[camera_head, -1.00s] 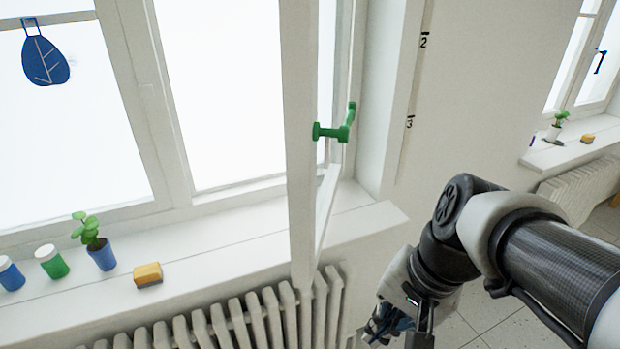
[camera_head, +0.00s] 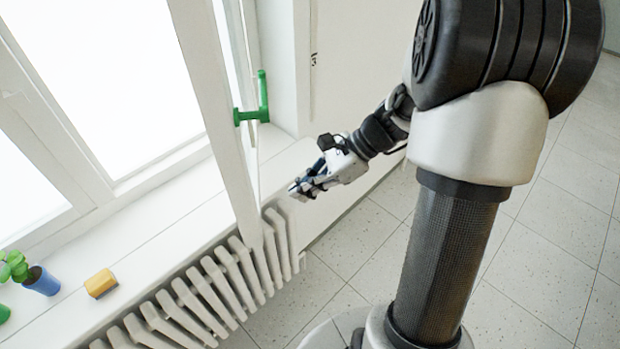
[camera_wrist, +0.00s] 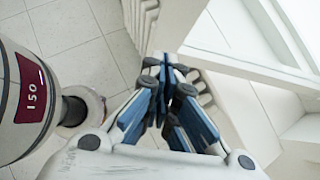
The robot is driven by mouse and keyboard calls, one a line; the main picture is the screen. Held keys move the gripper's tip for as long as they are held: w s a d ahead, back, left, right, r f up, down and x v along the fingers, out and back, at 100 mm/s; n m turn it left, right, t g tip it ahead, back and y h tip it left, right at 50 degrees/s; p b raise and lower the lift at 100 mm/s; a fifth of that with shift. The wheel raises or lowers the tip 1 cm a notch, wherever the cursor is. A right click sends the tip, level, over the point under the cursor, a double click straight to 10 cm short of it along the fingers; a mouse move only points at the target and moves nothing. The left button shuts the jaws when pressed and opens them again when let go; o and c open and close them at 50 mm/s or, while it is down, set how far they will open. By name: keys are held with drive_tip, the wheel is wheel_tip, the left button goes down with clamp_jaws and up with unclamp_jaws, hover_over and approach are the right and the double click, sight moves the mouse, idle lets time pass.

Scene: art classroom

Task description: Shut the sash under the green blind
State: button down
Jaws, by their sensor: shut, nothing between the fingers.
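The sash (camera_head: 212,105) is a white window leaf standing open, swung out over the sill into the room. Its green handle (camera_head: 253,111) sticks out from the sash's edge. My gripper (camera_head: 294,190) is shut and empty, to the right of the sash in the picture and lower than the handle, near the right end of the sill and radiator. It appears apart from the sash. In the wrist view my blue-padded gripper fingers (camera_wrist: 172,75) point towards the radiator, with white window parts at upper right. The green blind is not in view.
The white sill (camera_head: 170,235) holds a yellow sponge (camera_head: 101,283) and a plant in a blue pot (camera_head: 40,280). A white radiator (camera_head: 215,290) stands below it. Tiled floor (camera_head: 565,255) lies open to the right.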

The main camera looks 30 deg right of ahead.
drive_tip(key=a+f, duration=0.1)
drive_tip(key=a, duration=0.1)
drive_tip(key=w+a+f, duration=0.1)
drive_tip(key=a, duration=0.1)
drive_tip(key=w+a+f+b, duration=0.1)
drive_tip(key=a, duration=0.2)
drive_tip(key=shift+w+f, duration=0.1)
drive_tip(key=shift+w, duration=0.1)
